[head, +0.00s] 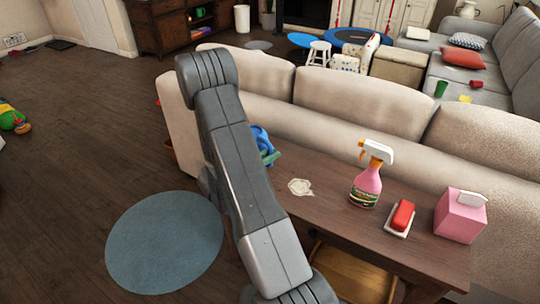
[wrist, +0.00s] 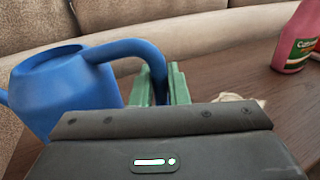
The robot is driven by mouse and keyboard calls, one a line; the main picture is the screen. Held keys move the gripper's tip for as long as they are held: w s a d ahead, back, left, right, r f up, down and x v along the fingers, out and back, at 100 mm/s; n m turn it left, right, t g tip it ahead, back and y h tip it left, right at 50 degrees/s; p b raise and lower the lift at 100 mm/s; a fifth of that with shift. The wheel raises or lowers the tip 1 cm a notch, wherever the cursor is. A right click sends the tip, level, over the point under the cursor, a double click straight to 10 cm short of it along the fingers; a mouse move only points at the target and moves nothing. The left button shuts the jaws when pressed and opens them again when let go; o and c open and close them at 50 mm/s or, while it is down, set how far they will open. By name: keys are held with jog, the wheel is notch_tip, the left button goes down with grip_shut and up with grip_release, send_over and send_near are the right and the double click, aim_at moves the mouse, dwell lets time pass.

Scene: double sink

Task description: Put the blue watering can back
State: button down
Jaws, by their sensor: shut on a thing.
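The blue watering can (wrist: 62,92) fills the left of the wrist view, its handle arching to the right. My gripper (wrist: 160,82) has its green fingers shut on the down-going part of that handle. In the head view the can (head: 262,138) shows only partly, behind my arm, at the left end of the wooden table by the sofa back. The green fingers of my gripper (head: 270,158) show just below it. The can looks about upright. Its base is hidden, so I cannot tell whether it touches the table.
The wooden table (head: 330,215) holds a whitish patch (head: 300,187), a pink spray bottle (head: 367,185), a red sponge on a white dish (head: 402,217) and a pink tissue box (head: 460,215). The beige sofa (head: 350,100) stands behind. A round blue rug (head: 165,243) lies on open floor at left.

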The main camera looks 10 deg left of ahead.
jog(key=c, duration=1.4)
grip_release()
jog(key=shift+r, duration=0.15)
jog(key=v, duration=1.2)
